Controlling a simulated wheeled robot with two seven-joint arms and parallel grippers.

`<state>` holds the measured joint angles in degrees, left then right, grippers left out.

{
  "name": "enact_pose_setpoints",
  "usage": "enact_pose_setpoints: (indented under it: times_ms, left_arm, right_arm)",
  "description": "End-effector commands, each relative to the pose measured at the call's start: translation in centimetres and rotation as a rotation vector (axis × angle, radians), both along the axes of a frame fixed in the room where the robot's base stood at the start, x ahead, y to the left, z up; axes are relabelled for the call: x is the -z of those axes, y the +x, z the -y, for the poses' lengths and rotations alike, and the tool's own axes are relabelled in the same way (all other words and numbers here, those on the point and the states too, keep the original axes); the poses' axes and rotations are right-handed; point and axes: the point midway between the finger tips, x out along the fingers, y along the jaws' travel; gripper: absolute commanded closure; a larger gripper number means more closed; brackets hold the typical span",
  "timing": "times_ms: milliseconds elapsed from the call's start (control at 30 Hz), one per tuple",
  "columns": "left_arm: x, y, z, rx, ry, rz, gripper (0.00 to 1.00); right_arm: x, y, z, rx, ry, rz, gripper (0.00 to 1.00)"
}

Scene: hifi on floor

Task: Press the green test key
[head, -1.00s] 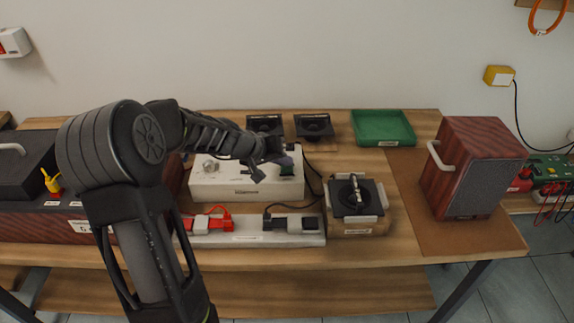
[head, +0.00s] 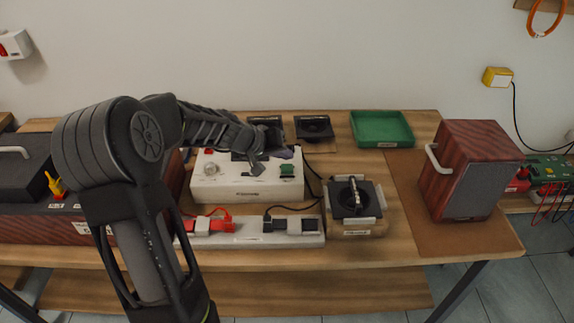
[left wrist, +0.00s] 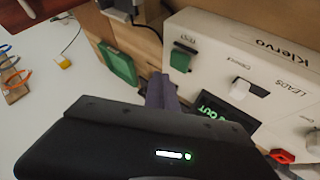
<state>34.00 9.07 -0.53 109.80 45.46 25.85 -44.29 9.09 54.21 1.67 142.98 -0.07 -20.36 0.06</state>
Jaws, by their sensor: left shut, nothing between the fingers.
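The green test key (head: 287,171) is on the right of the white tester box (head: 240,189) on the bench. In the left wrist view the key (left wrist: 181,60) is by the label TEST, beside a white switch (left wrist: 250,87). My left gripper (head: 284,153) is shut and empty, its purple-grey fingers just above and behind the key in the head view. In the left wrist view the fingertips (left wrist: 162,92) appear beside the key, apart from it. A dark display (left wrist: 218,112) with green lettering is partly hidden by my wrist. My right gripper is not in view.
A white strip with red and black clips (head: 250,238) lies in front of the tester. A speaker driver on a wooden block (head: 356,228) stands to its right. A green tray (head: 382,128), black drivers (head: 314,128) and a wooden speaker (head: 465,170) stand around it.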

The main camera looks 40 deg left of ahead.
Motion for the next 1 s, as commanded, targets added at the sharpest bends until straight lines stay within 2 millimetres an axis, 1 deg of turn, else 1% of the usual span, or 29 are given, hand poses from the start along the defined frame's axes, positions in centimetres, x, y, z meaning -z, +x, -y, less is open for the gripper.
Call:
enact_pose_setpoints:
  times_ms: [33, 100, 200, 333, 1000]
  left_arm:
    - [-1.0, 0.0, 0.0, 0.001, 0.002, 0.001, 1.0]
    - [-1.7, 0.0, 0.0, 0.001, 0.002, 0.001, 1.0]
    - [-2.7, 0.0, 0.0, 0.0, 0.001, 0.002, 1.0]
    - [-3.6, 0.0, -0.1, -0.001, 0.002, 0.001, 1.0]
    - [-3.9, 0.0, 0.0, -0.001, 0.0, 0.001, 1.0]
  right_arm:
    - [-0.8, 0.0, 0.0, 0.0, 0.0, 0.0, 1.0]
    - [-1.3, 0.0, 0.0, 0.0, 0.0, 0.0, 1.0]
    - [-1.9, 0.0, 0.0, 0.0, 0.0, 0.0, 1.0]
    - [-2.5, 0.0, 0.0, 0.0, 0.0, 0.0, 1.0]
    - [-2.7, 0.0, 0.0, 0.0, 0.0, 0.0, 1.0]
